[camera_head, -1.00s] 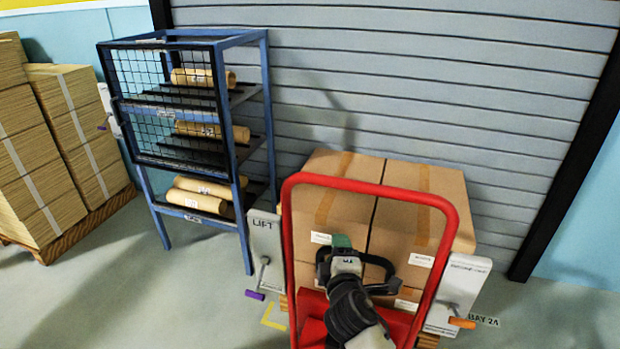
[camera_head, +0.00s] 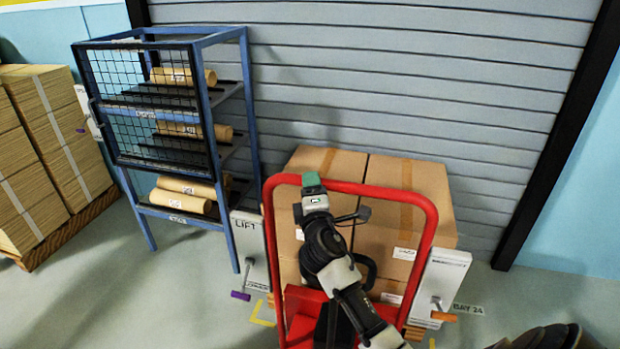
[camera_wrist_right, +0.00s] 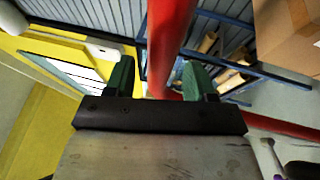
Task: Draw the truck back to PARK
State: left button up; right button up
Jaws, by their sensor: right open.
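The truck is red, with a tall hoop handle (camera_head: 426,240) facing me, in the lower middle of the head view. Brown cartons (camera_head: 400,215) stand stacked behind the hoop. My right gripper (camera_head: 312,181) is at the hoop's top bar, left of its middle. In the right wrist view the open green fingertips (camera_wrist_right: 158,78) stand on either side of the red bar (camera_wrist_right: 170,45); I cannot tell whether they touch it. My left gripper is out of sight. No PARK marking is readable.
A white LIFT panel (camera_head: 247,238) with a purple-handled lever stands left of the hoop; another white panel (camera_head: 440,280) with an orange handle stands right. A blue rack (camera_head: 245,130) of paper rolls is behind left, with stacked cardboard (camera_head: 40,150) farther left. A grey shutter (camera_head: 400,80) closes the back.

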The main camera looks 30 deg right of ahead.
jog(key=shift+x, duration=1.3)
jog(key=shift+s, duration=0.1)
grip_shut()
